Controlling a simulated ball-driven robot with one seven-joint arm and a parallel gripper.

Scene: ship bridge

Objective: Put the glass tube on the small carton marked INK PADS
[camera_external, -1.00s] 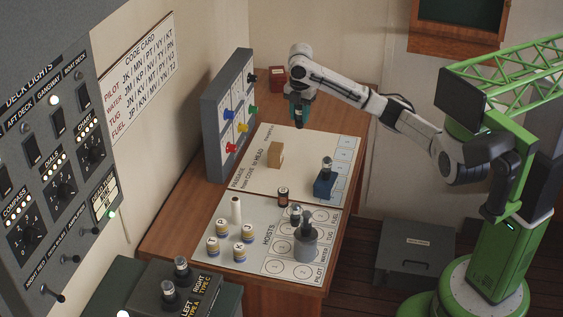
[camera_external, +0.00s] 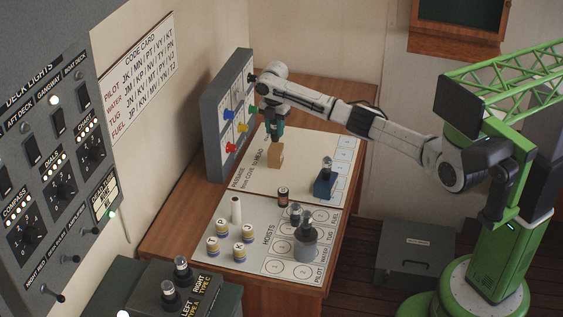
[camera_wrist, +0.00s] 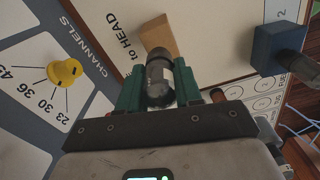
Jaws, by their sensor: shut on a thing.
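My gripper (camera_external: 272,134) is shut on a short grey cylinder with dark ends, the glass tube (camera_wrist: 158,80), held between the green fingers in the wrist view. In the external view the tube is mostly hidden by the fingers. A small tan carton (camera_external: 276,156) stands on the desk sheet just below and in front of my gripper. It also shows just beyond the tube in the wrist view (camera_wrist: 160,37). No INK PADS marking is readable on it. Whether tube and carton touch cannot be told.
A blue block (camera_external: 324,186) with a dark knob stands to the right. Several striped drums, a white cylinder (camera_external: 236,209) and a grey hoist piece (camera_external: 305,245) stand nearer.

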